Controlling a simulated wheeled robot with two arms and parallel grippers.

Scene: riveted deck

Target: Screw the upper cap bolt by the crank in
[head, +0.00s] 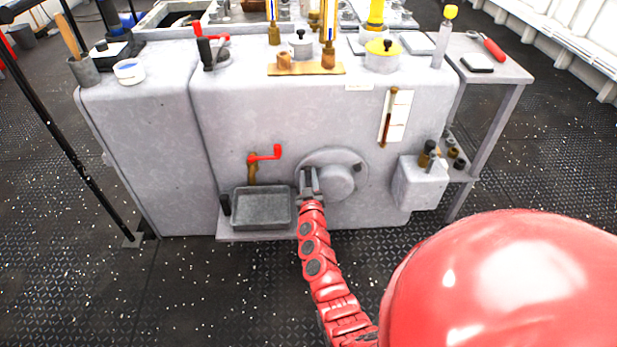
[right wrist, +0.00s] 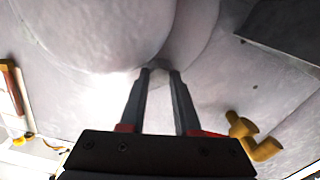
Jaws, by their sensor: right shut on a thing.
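A round grey cap (head: 338,183) with a raised boss is on the front of the grey engine block. It also shows in the right wrist view (right wrist: 100,35), large and close. My right gripper (head: 309,172) is at the left edge of this cap, its two fingers pointing at the flange. In the right wrist view the fingertips (right wrist: 160,72) are close together at the cap's rim. They are shut on a small cap bolt there, mostly hidden between them. My left gripper is not in view.
A brass tap with a red handle (head: 264,154) sticks out left of the gripper; it also shows in the right wrist view (right wrist: 250,138). A grey tray (head: 262,222) is below it. A grey box (head: 420,190) protrudes right of the cap. A gauge (head: 394,115) is above.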

